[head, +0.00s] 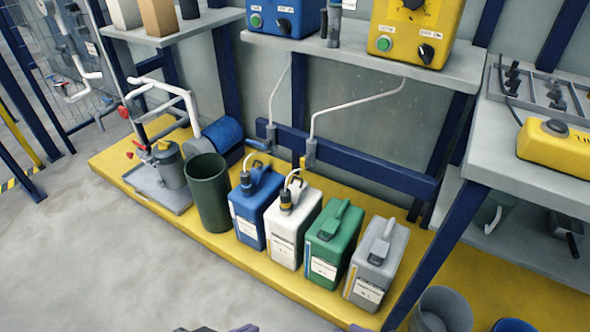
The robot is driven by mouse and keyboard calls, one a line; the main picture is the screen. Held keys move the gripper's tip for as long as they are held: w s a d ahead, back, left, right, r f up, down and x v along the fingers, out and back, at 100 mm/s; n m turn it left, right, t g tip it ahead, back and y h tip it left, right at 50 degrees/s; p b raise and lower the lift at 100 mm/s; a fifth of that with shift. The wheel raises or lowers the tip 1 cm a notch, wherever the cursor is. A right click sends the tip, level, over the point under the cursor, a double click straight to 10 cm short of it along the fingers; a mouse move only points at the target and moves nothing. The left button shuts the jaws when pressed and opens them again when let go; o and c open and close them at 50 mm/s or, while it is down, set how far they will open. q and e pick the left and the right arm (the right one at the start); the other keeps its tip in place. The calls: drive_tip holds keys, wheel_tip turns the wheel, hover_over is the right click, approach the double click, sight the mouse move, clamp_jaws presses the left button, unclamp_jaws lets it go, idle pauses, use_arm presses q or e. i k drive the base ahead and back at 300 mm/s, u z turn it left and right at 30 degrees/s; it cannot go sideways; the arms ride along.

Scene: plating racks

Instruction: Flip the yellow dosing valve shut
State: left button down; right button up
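The yellow dosing valve (309,155) sits on the pale hose that drops from the yellow dosing box (412,30) on the shelf. It is in front of the blue rail, above the white canister (295,226). Its small yellow handle looks roughly in line with the hose, but it is too small to be sure. A blue valve (262,144) sits to its left, on the hose from the blue dosing box (284,17); its handle sticks out to the left. Neither gripper can be made out; only small dark and purple bits of my own body show at the bottom edge.
Blue (250,212), green (331,240) and grey (376,262) canisters stand with the white one on the yellow platform (215,252). A dark green bin (208,192) is left of them. A grey table (535,140) stands at right. The floor in front is clear.

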sight(302, 160)
drive_tip(key=k, duration=1.3)
drive_tip(key=u, duration=0.35)
drive_tip(key=i, duration=0.55)
drive_tip(key=u, duration=0.55)
drive_tip(key=i, duration=1.3)
drive_tip(key=z, duration=1.05)
drive_tip(key=i, duration=0.75)
drive_tip(key=z, duration=0.85)
